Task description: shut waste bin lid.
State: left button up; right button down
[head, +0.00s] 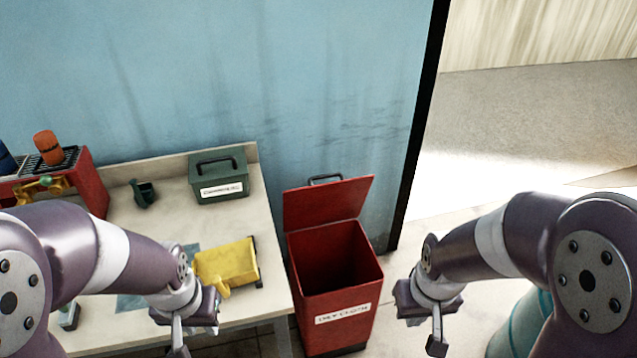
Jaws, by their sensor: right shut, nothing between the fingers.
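The red waste bin (336,310) stands on the floor to the right of the table, with a white label on its front. Its red lid (327,203) is raised at the back, and the dark inside of the bin shows. A dark handle sits at the lid's top edge. My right gripper (437,343) is to the right of the bin, apart from it, shut and empty. My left gripper (179,341) is over the table's front part, left of the bin. Its fingers look closed together, with nothing seen between them.
The table (258,205) holds a dark green labelled box (218,178), a yellow container (226,262), a small dark cup (144,193) and a red unit (88,187) with an orange bottle (48,148). A blue wall stands behind. Floor is open right of the bin.

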aim_at(312, 206)
jog(key=i+l+u, duration=0.15)
jog(key=u, duration=0.3)
jog(key=i+l+u, duration=0.1)
jog(key=u, duration=0.35)
jog(key=l+u, duration=0.25)
jog(key=u, duration=0.15)
jog(key=i+l+u, duration=0.1)
jog(key=l+u, duration=0.15)
jog(key=u, duration=0.2)
